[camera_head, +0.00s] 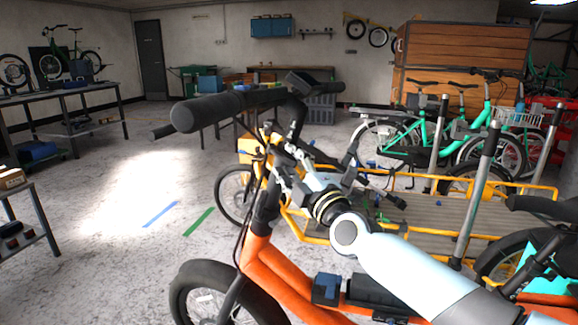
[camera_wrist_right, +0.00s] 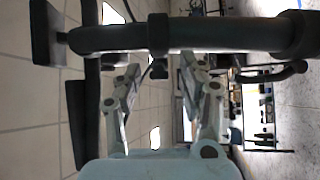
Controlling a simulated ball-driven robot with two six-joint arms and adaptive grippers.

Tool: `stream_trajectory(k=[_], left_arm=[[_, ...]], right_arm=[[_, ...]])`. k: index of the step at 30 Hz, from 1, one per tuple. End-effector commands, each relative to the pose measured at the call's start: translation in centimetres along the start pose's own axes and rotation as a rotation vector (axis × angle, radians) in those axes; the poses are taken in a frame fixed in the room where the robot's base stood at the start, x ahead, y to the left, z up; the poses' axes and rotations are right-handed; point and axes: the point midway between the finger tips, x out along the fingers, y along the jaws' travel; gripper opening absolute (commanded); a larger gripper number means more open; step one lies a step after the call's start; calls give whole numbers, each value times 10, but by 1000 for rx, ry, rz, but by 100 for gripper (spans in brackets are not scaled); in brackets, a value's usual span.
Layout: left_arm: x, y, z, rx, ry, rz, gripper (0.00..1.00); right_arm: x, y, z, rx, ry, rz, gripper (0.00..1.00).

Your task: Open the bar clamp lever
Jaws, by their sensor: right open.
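The orange cargo bike (camera_head: 262,262) stands in front of me, its dark handlebar (camera_head: 225,106) reaching left. My right gripper (camera_head: 277,152) is beside the upper steering post, under the handlebar. My left gripper is not in view.
A yellow-framed cargo bike (camera_head: 440,205) stands behind my right arm. Grey posts (camera_head: 476,190) rise at right. Teal bikes (camera_head: 400,132) are parked further back. A workbench (camera_head: 70,92) is at left. The floor at left centre is clear.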

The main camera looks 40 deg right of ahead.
Motion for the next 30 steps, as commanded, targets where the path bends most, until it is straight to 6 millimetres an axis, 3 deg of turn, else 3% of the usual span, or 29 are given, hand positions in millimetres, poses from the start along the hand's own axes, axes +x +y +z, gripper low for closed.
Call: stream_trajectory(k=[11,21,30], left_arm=[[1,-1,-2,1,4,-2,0],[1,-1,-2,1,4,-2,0],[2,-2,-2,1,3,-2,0]], right_arm=[[8,0,0,1,0,-1,40],[8,0,0,1,0,-1,0],[8,0,0,1,0,-2,0]])
